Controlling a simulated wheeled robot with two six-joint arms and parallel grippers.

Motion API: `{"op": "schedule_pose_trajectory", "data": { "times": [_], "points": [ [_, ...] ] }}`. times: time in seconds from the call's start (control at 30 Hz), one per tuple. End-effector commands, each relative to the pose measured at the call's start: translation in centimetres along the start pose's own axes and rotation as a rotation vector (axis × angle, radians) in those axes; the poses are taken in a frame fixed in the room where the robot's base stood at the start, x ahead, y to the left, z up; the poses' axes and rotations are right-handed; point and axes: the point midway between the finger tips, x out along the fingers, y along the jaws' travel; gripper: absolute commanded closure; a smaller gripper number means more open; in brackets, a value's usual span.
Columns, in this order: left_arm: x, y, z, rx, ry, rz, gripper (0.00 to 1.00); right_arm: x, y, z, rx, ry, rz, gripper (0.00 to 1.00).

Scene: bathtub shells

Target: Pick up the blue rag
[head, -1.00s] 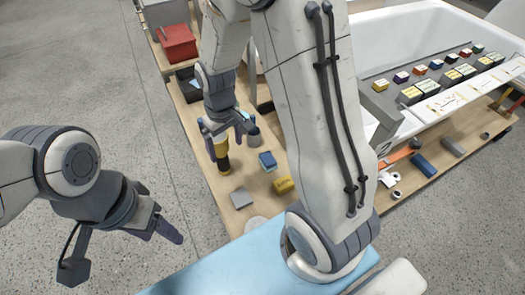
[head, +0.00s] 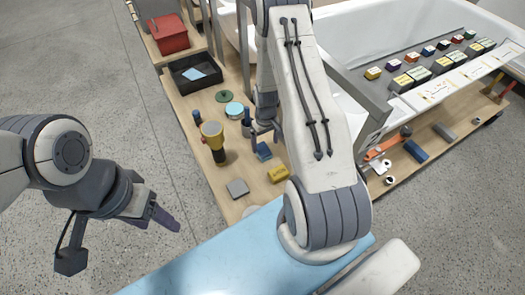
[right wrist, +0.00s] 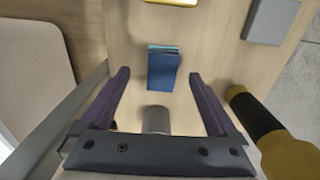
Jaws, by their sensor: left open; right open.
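The blue rag (head: 263,151) is a small folded blue cloth on the wooden bench, left of my right arm in the head view. In the right wrist view the rag (right wrist: 163,69) lies just beyond and between the fingertips. My right gripper (head: 266,132) is open and empty, close to the rag; its two purple fingers (right wrist: 158,78) frame it in the wrist view. My left gripper (head: 122,243) is open and empty at the left, over the floor and away from the bench.
A yellow-and-black cylinder (head: 213,141) stands left of the rag. A yellow block (head: 278,173) and a grey block (head: 237,188) lie nearer. A black tray (head: 182,75), a red box (head: 167,36) and a green disc (head: 223,96) are farther back.

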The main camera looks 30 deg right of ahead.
Motion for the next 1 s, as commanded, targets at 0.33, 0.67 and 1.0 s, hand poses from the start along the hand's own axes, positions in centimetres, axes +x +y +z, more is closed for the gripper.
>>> {"op": "schedule_pose_trajectory", "data": {
  "times": [0.33, 0.67, 1.0],
  "points": [
    [-1.3, 0.1, -0.1, 0.000, 0.000, 0.000, 0.39, 4.1, -0.4, -0.6, 0.000, -0.003, -0.001, 0.05],
    [-1.3, 0.1, -0.1, 0.000, 0.000, 0.000, 0.39, 5.2, -0.4, -0.7, 0.000, 0.000, 0.000, 0.05],
    [-1.3, 0.1, -0.1, 0.000, 0.000, 0.000, 0.39, 5.1, -0.4, -0.7, 0.000, 0.000, 0.000, 1.00]
  ]
}}
